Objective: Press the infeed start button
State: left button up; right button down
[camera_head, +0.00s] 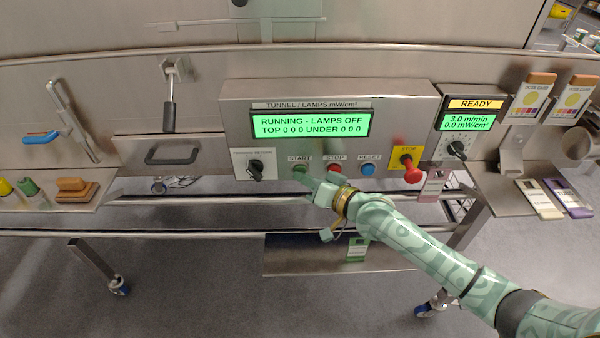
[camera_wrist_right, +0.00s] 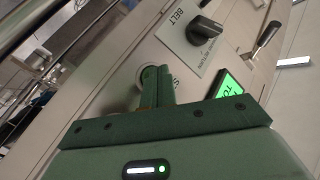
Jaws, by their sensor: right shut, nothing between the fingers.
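The green START button (camera_head: 300,170) sits on the lower strip of the metal control panel, left of the red STOP button (camera_head: 336,167) and the blue RESET button (camera_head: 367,170). My right gripper (camera_head: 308,180) is shut and empty, with its fingertips right at the START button in the head view. In the right wrist view, the closed green fingers (camera_wrist_right: 156,90) end at the round button (camera_wrist_right: 148,76) and partly cover it. I cannot tell whether they touch or press it. The panel display (camera_head: 315,125) reads "RUNNING - LAMPS OFF". My left gripper is out of view.
A black selector knob (camera_head: 255,169) is left of START; it also shows in the wrist view (camera_wrist_right: 203,30). A red mushroom stop (camera_head: 412,174) sticks out at right. The READY display (camera_head: 470,113) reads 3.0 m/min. A metal rail (camera_head: 220,233) runs below the panel.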

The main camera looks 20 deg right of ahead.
jog(key=shift+s+r, duration=0.1)
dwell(0.3)
jog(key=shift+s+a+p, duration=0.25)
jog(key=shift+s+p, duration=0.55)
jog(key=shift+s, duration=0.1)
jog(key=s+p, duration=0.1)
jog(key=s, duration=0.1)
jog(key=s+a+p, duration=0.1)
jog(key=s+p, duration=0.1)
jog(key=shift+s+a, duration=0.2)
jog(key=shift+s, duration=0.15)
